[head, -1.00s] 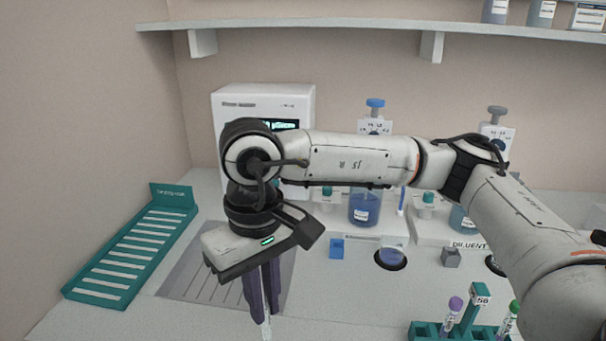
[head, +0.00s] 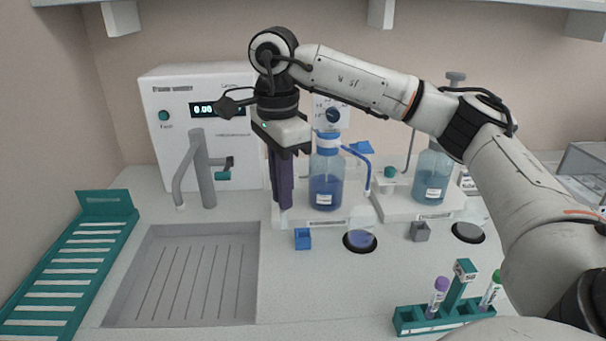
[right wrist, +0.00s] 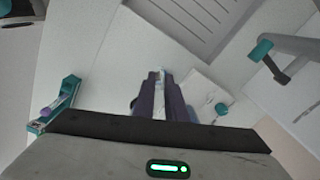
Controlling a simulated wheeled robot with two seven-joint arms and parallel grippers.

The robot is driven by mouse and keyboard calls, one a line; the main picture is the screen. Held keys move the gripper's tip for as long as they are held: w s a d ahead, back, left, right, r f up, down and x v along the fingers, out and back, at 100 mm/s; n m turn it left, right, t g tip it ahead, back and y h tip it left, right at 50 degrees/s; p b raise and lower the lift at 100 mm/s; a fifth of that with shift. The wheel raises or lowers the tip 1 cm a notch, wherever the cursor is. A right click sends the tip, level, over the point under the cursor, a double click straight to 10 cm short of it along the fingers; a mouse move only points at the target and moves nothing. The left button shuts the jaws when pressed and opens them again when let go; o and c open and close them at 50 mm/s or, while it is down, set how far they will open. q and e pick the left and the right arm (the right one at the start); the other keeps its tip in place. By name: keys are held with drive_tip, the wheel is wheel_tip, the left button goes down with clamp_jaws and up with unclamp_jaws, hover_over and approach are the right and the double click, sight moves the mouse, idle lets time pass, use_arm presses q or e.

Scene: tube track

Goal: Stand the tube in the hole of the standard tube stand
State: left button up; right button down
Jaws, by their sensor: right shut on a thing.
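My right gripper (head: 284,208) points down, its dark purple fingers in front of the white dispenser base. It is shut on a slim clear tube (right wrist: 162,82), a sliver of which shows between the fingers in the right wrist view; in the head view the fingers hide it. A small blue block (head: 303,239), which looks like the standard tube stand, sits on the bench below and slightly right of the fingertips. Its hole is too small to make out clearly. The gripper appears above and apart from it. My left gripper is out of view.
A blue-liquid bottle (head: 326,185) stands just right of the fingers. A grey block (head: 420,232) sits by the second dispenser. A teal rack (head: 411,319) holds capped tubes. A sink tray (head: 245,290) and a drying rack (head: 66,270) lie left. A grey tap (head: 205,170) stands behind.

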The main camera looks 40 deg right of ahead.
drive_tip(key=d+r+m, duration=0.1)
drive_tip(key=d+m, duration=0.5)
drive_tip(key=m, duration=0.2)
drive_tip(key=f+b, duration=0.2)
drive_tip(key=f, duration=0.1)
drive_tip(key=f+b, duration=0.1)
drive_tip(key=shift+w+a+f, duration=0.1)
drive_tip(key=shift+w+f, duration=0.15)
drive_tip(key=shift+w, duration=0.1)
drive_tip(key=shift+f+p, duration=0.35)
drive_tip(key=shift+p, duration=0.1)
idle(0.6)
drive_tip(key=shift+f, duration=0.2)
drive_tip(key=shift+f, duration=0.45)
drive_tip(key=shift+f+b, duration=0.35)
drive_tip(key=shift+f, duration=0.05)
drive_tip(key=shift+f, duration=0.75)
idle(0.8)
